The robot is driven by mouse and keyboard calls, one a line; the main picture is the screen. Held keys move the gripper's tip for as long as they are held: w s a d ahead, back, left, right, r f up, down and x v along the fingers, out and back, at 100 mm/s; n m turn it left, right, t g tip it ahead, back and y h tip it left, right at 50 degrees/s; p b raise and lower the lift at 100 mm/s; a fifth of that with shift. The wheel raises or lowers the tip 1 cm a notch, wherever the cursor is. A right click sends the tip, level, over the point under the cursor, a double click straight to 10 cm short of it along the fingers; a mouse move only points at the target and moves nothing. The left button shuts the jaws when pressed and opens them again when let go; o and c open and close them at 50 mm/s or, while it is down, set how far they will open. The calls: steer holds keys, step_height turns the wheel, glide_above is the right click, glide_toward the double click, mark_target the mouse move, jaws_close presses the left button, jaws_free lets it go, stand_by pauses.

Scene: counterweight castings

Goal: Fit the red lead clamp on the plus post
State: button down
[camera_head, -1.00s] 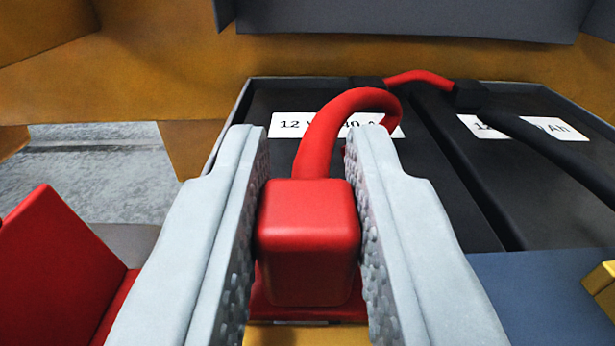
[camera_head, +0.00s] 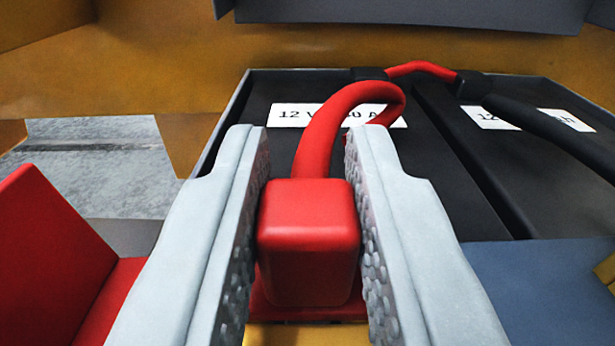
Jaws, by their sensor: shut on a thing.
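My gripper (camera_head: 308,235) is shut on the red lead clamp (camera_head: 308,225), a rounded red block between its two grey, dimpled jaws. A thick red cable (camera_head: 318,135) rises from the clamp's far side, bends over and runs back across the batteries. Below the clamp a red surface shows in part; I cannot tell if the clamp touches it. The plus post is not visible and may be hidden by the clamp or the jaws. Two dark batteries with white labels stand beyond, the left one (camera_head: 270,145) and the right one (camera_head: 560,190).
A dark tray rim (camera_head: 230,110) surrounds the batteries. A red upright panel (camera_head: 50,260) stands at the left. A black cable (camera_head: 540,130) crosses the right battery. A blue-grey surface (camera_head: 530,285) and a yellow block (camera_head: 606,270) lie at the lower right. An ochre wall (camera_head: 180,65) closes the back.

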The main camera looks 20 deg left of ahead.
steer(key=shift+f, duration=1)
steer(key=c, duration=1.2)
jaws_free()
steer(key=shift+o, duration=0.2)
steer(key=v, duration=1.7)
steer(key=shift+s, duration=0.25)
steer(key=shift+d+r, duration=0.1)
steer(key=s+d+m+h, duration=0.1)
steer(key=s+d, duration=0.5)
steer(key=s, duration=0.4)
steer(key=s+d+m+h, duration=0.1)
steer(key=s+d+h, duration=0.1)
steer(key=s+d, duration=0.5)
steer(key=s+d+m+h, duration=0.1)
steer(key=s+d, duration=0.5)
steer(key=s, duration=0.8)
steer(key=shift+s+d+h, duration=0.35)
steer(key=shift+s+h, duration=0.05)
steer(key=shift+h, duration=0.1)
